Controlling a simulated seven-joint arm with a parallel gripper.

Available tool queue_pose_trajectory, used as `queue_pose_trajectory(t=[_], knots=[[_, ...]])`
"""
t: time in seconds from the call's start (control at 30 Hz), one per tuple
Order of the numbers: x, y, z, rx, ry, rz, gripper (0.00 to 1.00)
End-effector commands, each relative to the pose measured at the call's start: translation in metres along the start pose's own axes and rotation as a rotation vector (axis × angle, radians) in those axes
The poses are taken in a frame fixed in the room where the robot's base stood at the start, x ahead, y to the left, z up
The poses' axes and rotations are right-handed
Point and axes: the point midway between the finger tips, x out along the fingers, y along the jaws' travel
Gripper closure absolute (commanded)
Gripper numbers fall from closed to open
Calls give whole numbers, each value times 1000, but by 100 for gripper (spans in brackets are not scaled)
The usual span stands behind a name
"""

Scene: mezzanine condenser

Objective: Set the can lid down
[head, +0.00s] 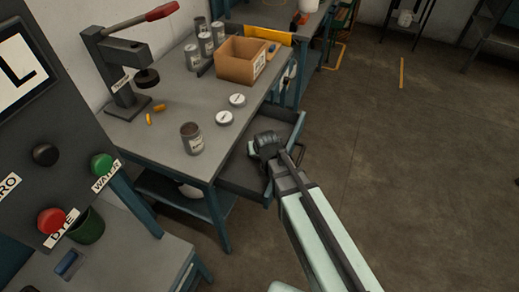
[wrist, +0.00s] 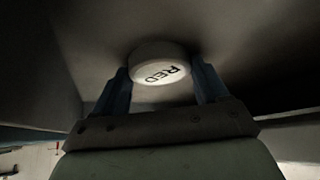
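My gripper (head: 266,143) is low in the open drawer (head: 240,172) below the workbench's right edge. In the wrist view, its two fingers (wrist: 161,82) stand on either side of a round white can lid (wrist: 158,60) marked "RED" and appear to touch its rim. The lid is close to a dark grey surface; I cannot tell whether it touches it. The head view does not show this lid, as the gripper hides it. Two other white lids, a rear one (head: 237,100) and a front one (head: 224,118), lie on the bench near an open can (head: 192,139).
The workbench (head: 165,165) also carries a cardboard box (head: 240,62), several grey cans (head: 205,44), a red-handled press (head: 122,75) and small orange pieces (head: 159,108). The drawer walls stand close around my gripper. The floor to the right (head: 420,150) is clear.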

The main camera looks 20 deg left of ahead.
Motion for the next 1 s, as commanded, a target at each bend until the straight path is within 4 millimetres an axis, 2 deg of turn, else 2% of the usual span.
queue_pose_trajectory(t=[0.03,0.23,0.57,0.77,1.0], knots=[[0,0,0,0,0,0,21],[0,0,0,0,0,0,3],[-3,0,-2,0,0,0,3],[-27,0,-1,0,2,0,3],[-68,0,0,0,1,0,3]])
